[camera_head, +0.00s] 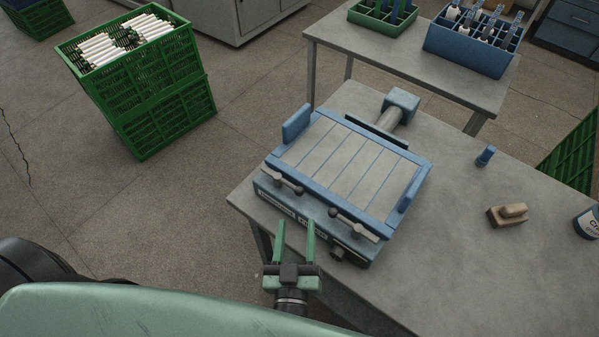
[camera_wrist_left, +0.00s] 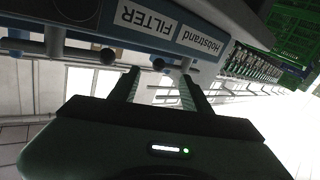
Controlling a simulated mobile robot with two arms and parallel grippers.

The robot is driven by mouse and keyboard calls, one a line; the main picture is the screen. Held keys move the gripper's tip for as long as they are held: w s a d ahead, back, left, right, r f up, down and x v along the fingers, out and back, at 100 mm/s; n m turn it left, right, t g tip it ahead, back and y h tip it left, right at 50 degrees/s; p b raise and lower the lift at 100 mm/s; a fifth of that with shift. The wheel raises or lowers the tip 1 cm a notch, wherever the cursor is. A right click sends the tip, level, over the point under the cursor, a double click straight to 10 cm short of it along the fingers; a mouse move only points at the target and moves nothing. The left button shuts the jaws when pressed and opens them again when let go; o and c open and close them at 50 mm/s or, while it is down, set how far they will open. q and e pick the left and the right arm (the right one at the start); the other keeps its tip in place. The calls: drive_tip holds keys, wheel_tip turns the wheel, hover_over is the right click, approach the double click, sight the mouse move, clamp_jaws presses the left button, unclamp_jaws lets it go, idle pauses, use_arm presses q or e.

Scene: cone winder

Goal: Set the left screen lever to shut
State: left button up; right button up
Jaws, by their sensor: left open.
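The blue-framed machine (camera_head: 345,165) with a pale slatted top sits on the grey table. Two grey levers with dark round knobs lie along its front edge: the left screen lever (camera_head: 285,181) and a right lever (camera_head: 354,224). My left gripper (camera_head: 295,224) is open and empty, its green fingers just in front of the machine's front face, near the left lever. In the left wrist view, the gripper (camera_wrist_left: 159,75) points at the upside-down front face, with a dark knob (camera_wrist_left: 158,64) beyond the fingertips. I cannot tell whether they touch it. My right gripper is not in view.
The table (camera_head: 460,255) holds a blue peg (camera_head: 485,156), a wooden-handled block (camera_head: 508,214) and a container (camera_head: 587,222) to the right. Green crates (camera_head: 150,90) with white tubes stand on the floor at left. A second table (camera_head: 400,55) with bins stands behind.

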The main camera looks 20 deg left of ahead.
sight(298, 194)
use_arm(q)
drive_tip(key=shift+w+a+r, duration=0.15)
drive_tip(key=shift+w, duration=0.25)
drive_tip(key=shift+w+r, duration=0.15)
drive_tip(key=shift+w, duration=0.1)
drive_tip(key=x, duration=0.1)
drive_tip(key=p+x, duration=0.1)
drive_tip(key=x, duration=0.1)
drive_tip(key=shift+r, duration=0.2)
drive_tip(key=x, duration=0.2)
drive_tip(key=shift+w+a+f, duration=0.1)
drive_tip(key=shift+w+a, duration=0.05)
drive_tip(key=shift+w, duration=0.1)
drive_tip(key=shift+w+a, duration=0.1)
drive_tip(key=shift+w, duration=0.3)
clamp_jaws()
drive_tip(key=shift+s, duration=0.1)
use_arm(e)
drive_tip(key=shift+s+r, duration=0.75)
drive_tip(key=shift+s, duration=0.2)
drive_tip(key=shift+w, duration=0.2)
